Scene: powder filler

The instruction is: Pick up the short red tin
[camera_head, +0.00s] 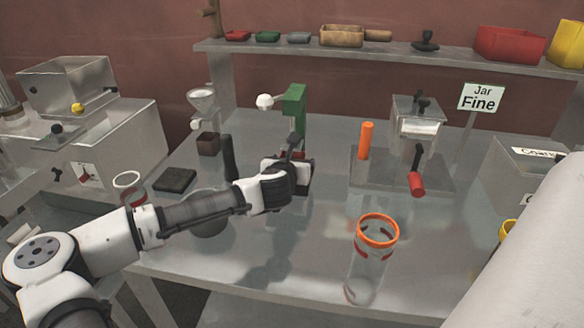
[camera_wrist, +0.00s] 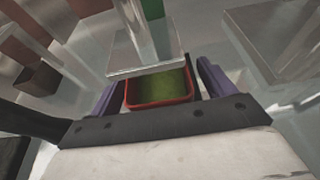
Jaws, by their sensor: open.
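The short red tin (camera_wrist: 160,104) sits between my gripper's two fingers in the wrist view, with green matter inside. A square metal plate on a post overhangs its far part and hides it. My gripper (camera_wrist: 160,82) is open, with one purple finger on each side of the tin. I cannot tell whether either finger touches it. In the head view my gripper (camera_head: 291,158) is at the foot of the green press (camera_head: 294,110), and only a small bit of red shows there.
A clear jar with an orange rim (camera_head: 378,231) stands at the front right. A metal filler with a red handle (camera_head: 417,184) and an orange cylinder (camera_head: 366,141) are to the right. A funnel stand (camera_head: 203,100) is behind left.

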